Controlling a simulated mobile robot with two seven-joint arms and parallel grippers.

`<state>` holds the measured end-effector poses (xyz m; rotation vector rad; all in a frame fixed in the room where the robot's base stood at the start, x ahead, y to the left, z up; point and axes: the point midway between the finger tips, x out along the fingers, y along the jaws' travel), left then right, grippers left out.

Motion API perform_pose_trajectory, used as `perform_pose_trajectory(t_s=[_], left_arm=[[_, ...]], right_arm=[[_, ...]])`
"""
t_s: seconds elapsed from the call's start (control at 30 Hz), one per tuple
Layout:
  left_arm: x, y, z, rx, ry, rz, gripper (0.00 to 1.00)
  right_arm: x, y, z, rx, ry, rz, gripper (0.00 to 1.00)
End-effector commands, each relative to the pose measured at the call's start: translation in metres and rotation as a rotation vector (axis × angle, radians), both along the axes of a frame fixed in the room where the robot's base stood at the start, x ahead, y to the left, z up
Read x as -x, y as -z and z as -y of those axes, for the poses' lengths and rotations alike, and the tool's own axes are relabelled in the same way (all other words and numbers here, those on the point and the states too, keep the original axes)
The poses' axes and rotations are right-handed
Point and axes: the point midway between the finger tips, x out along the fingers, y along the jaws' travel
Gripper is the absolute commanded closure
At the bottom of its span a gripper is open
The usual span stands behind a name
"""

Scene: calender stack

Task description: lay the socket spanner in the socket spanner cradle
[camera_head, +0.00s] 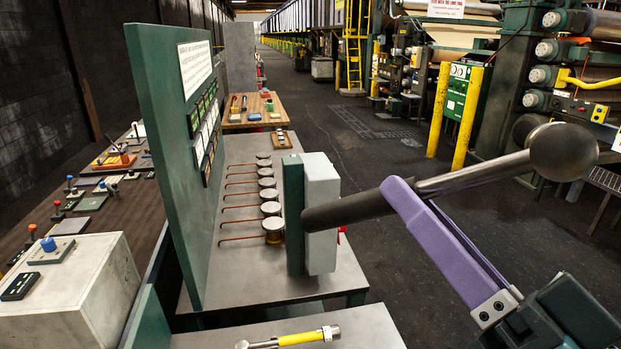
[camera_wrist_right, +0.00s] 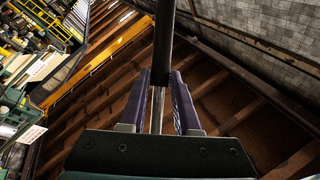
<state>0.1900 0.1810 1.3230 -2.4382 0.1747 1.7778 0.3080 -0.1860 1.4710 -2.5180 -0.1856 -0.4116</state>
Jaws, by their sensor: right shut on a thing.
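My right gripper (camera_head: 450,240) has purple fingers shut on a long metal bar, which I take to be the socket spanner (camera_head: 470,180). The bar is raised in the air, tilted up to the right. I cannot pick out the cradle. My left gripper is not in view.
The grey box (camera_head: 322,180) with green backing stands at the bench's (camera_head: 310,283) right edge. Several lidded pots and copper hooks line the bench beside a green panel (camera_head: 165,130). A yellow-handled tool (camera_head: 300,338) lies on a nearer surface. Yellow posts (camera_head: 466,118) stand beyond open floor.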

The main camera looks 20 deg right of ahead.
Motion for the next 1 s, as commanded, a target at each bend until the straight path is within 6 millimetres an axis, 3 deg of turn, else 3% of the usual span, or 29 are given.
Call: perform_pose_trajectory(t_s=[0.03, 0.4, 0.8, 1.0], left_arm=[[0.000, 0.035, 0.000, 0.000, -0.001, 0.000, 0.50], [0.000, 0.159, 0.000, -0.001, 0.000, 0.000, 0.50], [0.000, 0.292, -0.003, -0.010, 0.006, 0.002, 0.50], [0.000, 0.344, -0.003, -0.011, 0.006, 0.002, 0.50]], right_arm=[[-0.006, 0.041, 0.002, -0.037, -0.024, -0.022, 1.00], [-0.044, 0.210, 0.021, -0.458, -0.165, -0.304, 1.00], [-0.076, 0.377, 0.043, -0.875, -0.229, -0.637, 1.00], [-0.086, 0.437, 0.053, -1.007, -0.231, -0.743, 1.00]])
